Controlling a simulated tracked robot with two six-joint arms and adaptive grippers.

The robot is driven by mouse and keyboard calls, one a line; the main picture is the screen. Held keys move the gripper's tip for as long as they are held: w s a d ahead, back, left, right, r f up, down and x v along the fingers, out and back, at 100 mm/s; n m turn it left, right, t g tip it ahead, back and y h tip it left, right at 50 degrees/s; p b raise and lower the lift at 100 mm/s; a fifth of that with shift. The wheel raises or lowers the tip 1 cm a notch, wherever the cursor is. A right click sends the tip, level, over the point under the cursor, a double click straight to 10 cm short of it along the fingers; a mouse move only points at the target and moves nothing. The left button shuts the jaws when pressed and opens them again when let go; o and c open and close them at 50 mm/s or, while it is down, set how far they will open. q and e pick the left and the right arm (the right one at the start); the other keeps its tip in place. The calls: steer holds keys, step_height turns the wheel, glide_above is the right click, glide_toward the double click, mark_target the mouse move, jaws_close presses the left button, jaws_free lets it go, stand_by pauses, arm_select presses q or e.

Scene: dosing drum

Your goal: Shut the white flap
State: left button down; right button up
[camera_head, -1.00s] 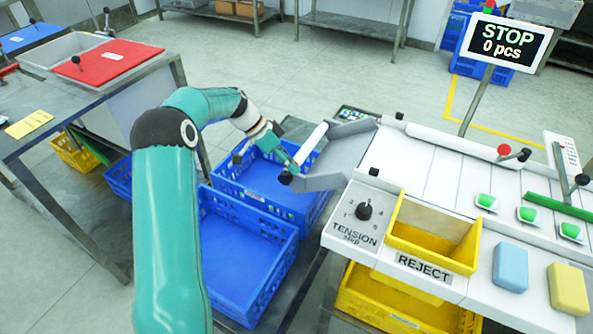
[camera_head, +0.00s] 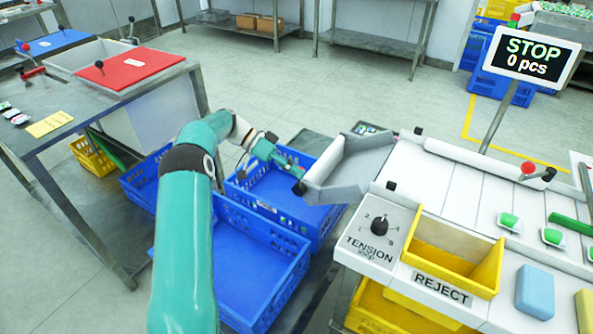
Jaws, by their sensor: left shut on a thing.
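The white flap (camera_head: 325,160) is at the left, outer end of the grey metal chute (camera_head: 355,176), above the blue crates. It stands steeply across the chute's mouth, between the side walls. A dark knob (camera_head: 299,188) is at its near lower corner. My left gripper (camera_head: 293,178) reaches in from the left and is shut at this knob. The fingers are small here and partly hide the grip. My right gripper is out of view.
Two blue crates (camera_head: 305,250) stand below the chute and my left arm. Right of the chute is the white machine top with a TENSION knob (camera_head: 379,226), a yellow REJECT bin (camera_head: 497,270) and a STOP sign (camera_head: 527,58). A table with a red lid (camera_head: 128,68) is at left.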

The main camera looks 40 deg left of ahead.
arm_select(q)
steer(key=shift+s+f, duration=0.1)
steer(key=shift+f, duration=0.15)
steer(key=c, duration=0.8)
jaws_free()
steer(key=shift+a, duration=0.1)
steer(key=shift+r, duration=0.1)
steer(key=shift+v, duration=3.65)
